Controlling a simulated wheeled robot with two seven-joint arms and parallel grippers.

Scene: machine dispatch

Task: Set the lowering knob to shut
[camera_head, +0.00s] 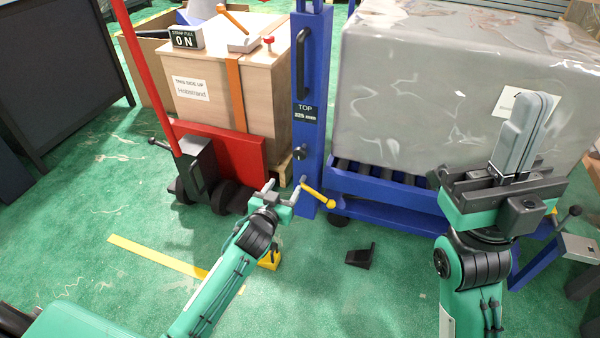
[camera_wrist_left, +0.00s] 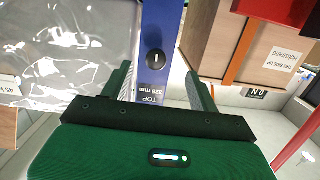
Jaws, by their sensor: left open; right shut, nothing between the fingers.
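The dark knob (camera_head: 302,152) is on the front of the blue column (camera_head: 310,70), below the label reading TOP 325 mm (camera_head: 305,112). In the left wrist view the round black knob (camera_wrist_left: 155,60) carries a pale line along the column's length; that view is upside down. My left gripper (camera_head: 284,187) is open and empty, below and a little left of the knob in the head view. In the left wrist view its fingers (camera_wrist_left: 162,80) stand either side of the knob, apart from it. My right gripper (camera_head: 524,135) is shut and empty, far right.
A yellow-ended lever (camera_head: 318,193) juts out beside my left gripper. A wrapped load (camera_head: 430,90) sits on the blue roller frame (camera_head: 390,192). A wooden crate (camera_head: 265,100) and a red truck (camera_head: 235,153) stand left. A black wedge (camera_head: 361,255) lies on the floor.

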